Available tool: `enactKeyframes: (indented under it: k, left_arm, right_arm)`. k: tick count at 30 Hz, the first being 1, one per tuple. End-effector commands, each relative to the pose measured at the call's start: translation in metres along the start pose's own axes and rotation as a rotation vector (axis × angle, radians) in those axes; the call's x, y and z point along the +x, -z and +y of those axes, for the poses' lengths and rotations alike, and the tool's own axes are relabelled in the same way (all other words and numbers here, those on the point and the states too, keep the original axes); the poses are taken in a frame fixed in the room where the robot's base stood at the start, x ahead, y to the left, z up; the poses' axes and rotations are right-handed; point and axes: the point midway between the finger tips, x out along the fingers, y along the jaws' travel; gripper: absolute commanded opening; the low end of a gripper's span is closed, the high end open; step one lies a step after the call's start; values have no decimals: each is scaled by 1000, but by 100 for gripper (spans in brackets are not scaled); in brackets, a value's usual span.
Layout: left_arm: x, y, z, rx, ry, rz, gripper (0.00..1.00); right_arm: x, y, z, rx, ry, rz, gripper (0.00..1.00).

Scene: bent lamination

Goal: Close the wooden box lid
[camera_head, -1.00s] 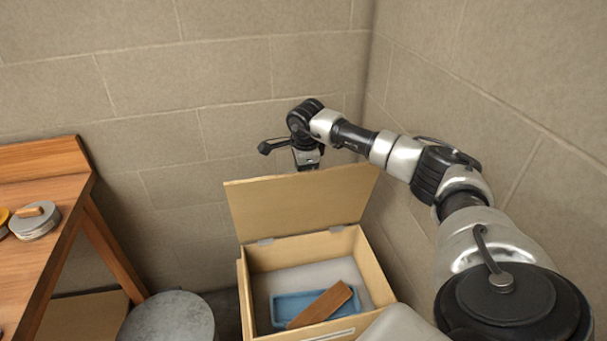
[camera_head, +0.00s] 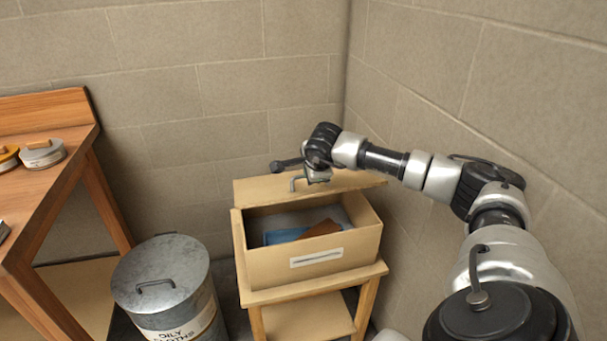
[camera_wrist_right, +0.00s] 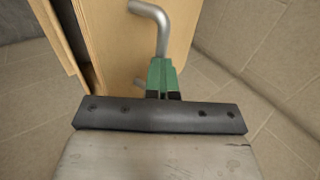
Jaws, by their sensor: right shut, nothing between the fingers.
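The wooden box (camera_head: 265,268) stands on a wooden stand with its top open and its inside visible. Its lid (camera_head: 262,190) is raised at the back of the box; its exact tilt is hard to tell. A bent metal handle (camera_head: 294,182) shows at the lid, and it also shows in the right wrist view (camera_wrist_right: 152,22). My right gripper (camera_head: 318,178) is at the lid beside the handle. In the wrist view its green fingertips (camera_wrist_right: 162,76) are shut and empty, close to the handle; contact is unclear. My left gripper is not in view.
A blue tray (camera_head: 285,235) and a brown block (camera_head: 322,228) lie inside the box. A lidded metal bin (camera_head: 165,290) stands left of it. A wooden workbench (camera_head: 60,185) is farther left. Block walls (camera_head: 440,90) close off the back and right.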

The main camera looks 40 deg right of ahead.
Motion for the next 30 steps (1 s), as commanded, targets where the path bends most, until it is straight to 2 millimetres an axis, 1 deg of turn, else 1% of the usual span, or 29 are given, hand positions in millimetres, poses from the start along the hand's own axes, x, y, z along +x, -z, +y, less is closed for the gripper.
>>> enactKeyframes:
  k: [1, 5, 6, 8, 13, 17, 20, 23, 30]
  left_arm:
    - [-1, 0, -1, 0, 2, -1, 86]
    - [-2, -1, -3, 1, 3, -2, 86]
    - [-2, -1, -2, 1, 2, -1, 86]
    - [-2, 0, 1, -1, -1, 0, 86]
    - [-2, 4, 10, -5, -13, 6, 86]
    - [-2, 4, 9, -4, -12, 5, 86]
    - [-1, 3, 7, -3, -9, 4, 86]
    - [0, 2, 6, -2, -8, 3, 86]
    - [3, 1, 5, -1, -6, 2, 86]
  right_arm:
    - [0, 0, -2, 2, 3, -1, 2]
    - [0, -1, -1, 1, 1, -1, 22]
    - [0, -1, -1, 1, 0, -1, 28]
    - [0, -1, -1, 1, 0, -1, 37]
    - [0, -1, -1, 1, -1, -1, 38]
    - [-2, -1, -1, 1, -1, -2, 38]
    - [-10, 0, -2, 2, 1, -2, 38]
    - [-26, 0, -2, -1, 3, -2, 38]
    - [-75, 0, -2, 0, 4, -2, 38]
